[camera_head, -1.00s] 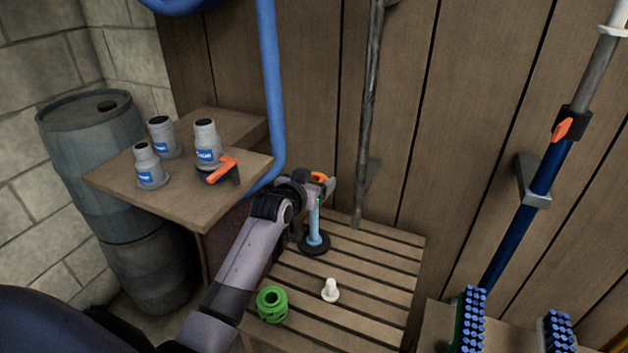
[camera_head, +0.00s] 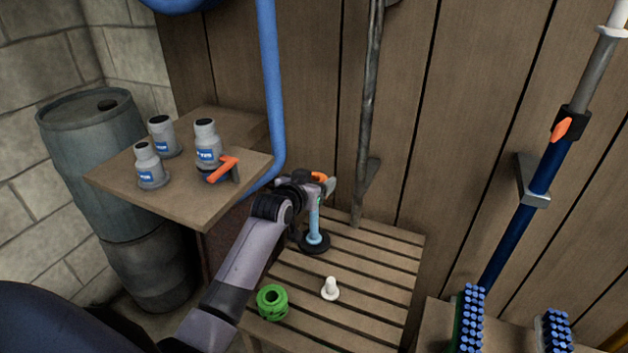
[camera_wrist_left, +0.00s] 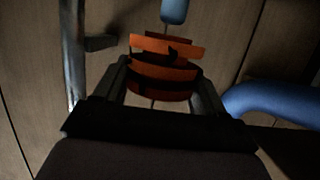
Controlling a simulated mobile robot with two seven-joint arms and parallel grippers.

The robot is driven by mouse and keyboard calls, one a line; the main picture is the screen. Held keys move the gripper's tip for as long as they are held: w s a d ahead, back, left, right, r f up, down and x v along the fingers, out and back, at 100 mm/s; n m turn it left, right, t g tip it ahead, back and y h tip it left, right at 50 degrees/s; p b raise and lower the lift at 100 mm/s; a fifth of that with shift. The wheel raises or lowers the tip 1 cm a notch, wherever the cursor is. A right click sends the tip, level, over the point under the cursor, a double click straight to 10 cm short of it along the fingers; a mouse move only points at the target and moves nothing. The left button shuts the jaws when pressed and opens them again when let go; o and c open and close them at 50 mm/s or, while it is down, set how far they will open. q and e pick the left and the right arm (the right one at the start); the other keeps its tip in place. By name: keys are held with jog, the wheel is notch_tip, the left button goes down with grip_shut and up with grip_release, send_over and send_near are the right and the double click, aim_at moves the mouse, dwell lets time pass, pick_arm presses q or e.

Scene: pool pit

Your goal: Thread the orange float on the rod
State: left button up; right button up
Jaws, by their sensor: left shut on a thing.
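The orange float (camera_head: 318,176) is gripped in my left gripper (camera_head: 324,186) above the slatted bench. In the left wrist view the float (camera_wrist_left: 165,72) shows as stacked orange discs between the two fingers (camera_wrist_left: 160,88). The rod stand (camera_head: 314,222) is light blue, upright on a round black base (camera_head: 315,243), directly below the float. The blue part also shows in the left wrist view (camera_wrist_left: 174,11), just beyond the float. A thin line runs between them; I cannot tell whether the rod passes through the float. My right gripper is not in view.
A green ring-like piece (camera_head: 272,303) and a white peg (camera_head: 330,289) stand on the slatted bench (camera_head: 375,268). Left are a shelf (camera_head: 115,187) with several grey bottles and a blue pipe (camera_head: 269,95). A grey pole (camera_head: 370,100) is behind; brushes (camera_head: 469,318) stand at right.

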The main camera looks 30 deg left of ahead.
pick_arm(q)
jog(key=shift+f, duration=0.25)
jog(key=shift+f, duration=0.2)
jog(key=b, duration=0.4)
send_over(312, 227)
jog(key=w, duration=0.1)
jog(key=shift+f, duration=2.7)
jog(key=shift+f, duration=0.2)
jog(key=shift+f+b, duration=1.45)
jog(key=shift+f, duration=0.75)
jog(key=shift+f, duration=0.1)
jog(key=shift+f+b, duration=0.9)
jog(key=shift+f, duration=0.5)
jog(key=o, duration=1.1)
